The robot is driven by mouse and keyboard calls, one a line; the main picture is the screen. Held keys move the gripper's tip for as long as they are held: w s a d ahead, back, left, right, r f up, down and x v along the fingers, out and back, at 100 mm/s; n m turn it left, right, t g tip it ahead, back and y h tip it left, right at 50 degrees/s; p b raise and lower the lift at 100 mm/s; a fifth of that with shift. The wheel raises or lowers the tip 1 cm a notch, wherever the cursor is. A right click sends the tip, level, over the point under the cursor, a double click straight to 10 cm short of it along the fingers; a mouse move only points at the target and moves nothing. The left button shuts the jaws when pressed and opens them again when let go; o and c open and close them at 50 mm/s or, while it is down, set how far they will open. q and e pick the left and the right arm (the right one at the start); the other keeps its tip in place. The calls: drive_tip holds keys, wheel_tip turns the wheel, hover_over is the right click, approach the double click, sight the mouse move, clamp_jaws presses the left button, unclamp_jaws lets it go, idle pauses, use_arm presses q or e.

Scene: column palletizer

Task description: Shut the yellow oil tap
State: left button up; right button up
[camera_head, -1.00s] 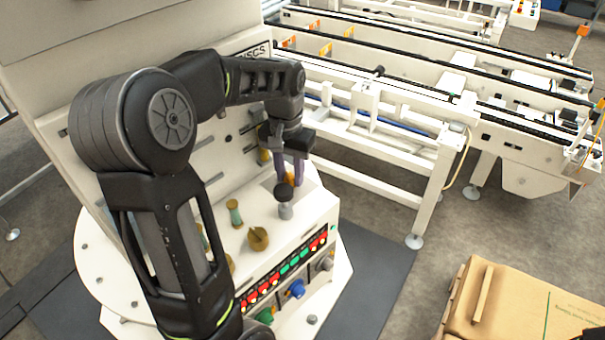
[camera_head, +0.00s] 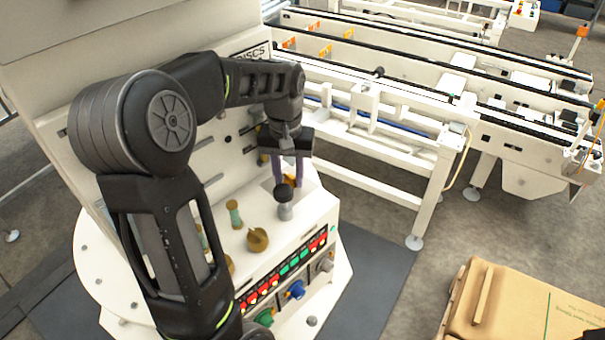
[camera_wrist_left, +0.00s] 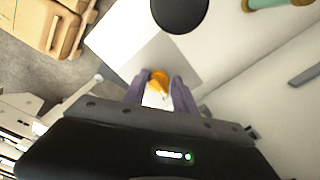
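The yellow oil tap (camera_head: 290,181) is on the white machine's sloped panel, partly hidden by my left gripper in the head view. My left gripper (camera_head: 287,182) points down at it with its two purple fingers apart. In the left wrist view the tap (camera_wrist_left: 158,82) lies between the fingertips of the left gripper (camera_wrist_left: 159,78), with the fingers on either side of it. A firm grip on it does not show. My right gripper is not in view.
A black-knobbed lever (camera_head: 284,194) stands close in front of the gripper. A brass knob (camera_head: 257,239) and a green handle (camera_head: 234,213) are to its left. A button panel (camera_head: 285,270) is below. A white conveyor (camera_head: 400,120) and a cardboard box (camera_head: 500,300) are to the right.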

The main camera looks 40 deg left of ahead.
sight(290, 177)
use_arm(q)
drive_tip(key=o, duration=0.4)
drive_tip(key=shift+w+r, duration=0.1)
drive_tip(key=shift+r, duration=0.1)
wheel_tip(290, 177, up, 8)
drive_tip(key=shift+f+b, duration=0.1)
drive_tip(key=shift+b, duration=0.2)
drive_tip(key=shift+d, duration=0.1)
idle(0.4)
